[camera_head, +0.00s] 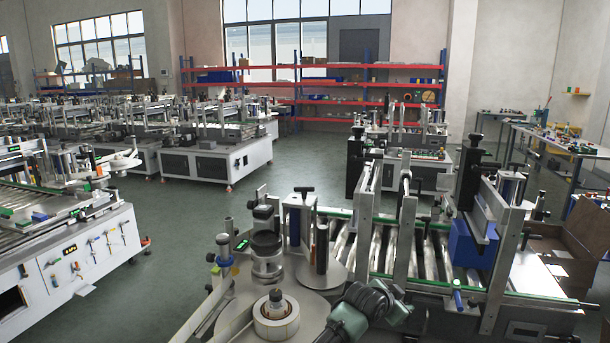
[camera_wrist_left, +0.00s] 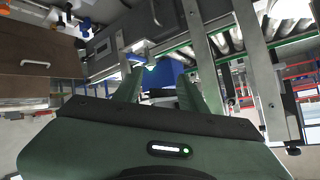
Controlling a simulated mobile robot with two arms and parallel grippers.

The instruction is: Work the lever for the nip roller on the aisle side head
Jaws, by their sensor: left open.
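A labelling head stands in the near middle of the head view, with a white label roll (camera_head: 277,322) on a round plate. Beside it are a clear and black cylinder (camera_head: 267,250), a dark upright roller (camera_head: 322,248) and a blue-collared post (camera_head: 224,252). A small blue handle (camera_head: 457,297) sits on the conveyor's near rail. I cannot tell which part is the nip roller lever. My left gripper (camera_head: 394,306) is dark green, in front of the conveyor's near edge. In the left wrist view its fingers (camera_wrist_left: 160,80) are apart, with nothing clearly held. My right gripper is not seen.
The roller conveyor (camera_head: 388,245) runs behind the gripper, with upright metal frames and a blue block (camera_head: 471,243). A brown open box (camera_head: 570,240) stands at the right. Another labeller (camera_head: 65,255) is at the left, across open green floor (camera_head: 185,215).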

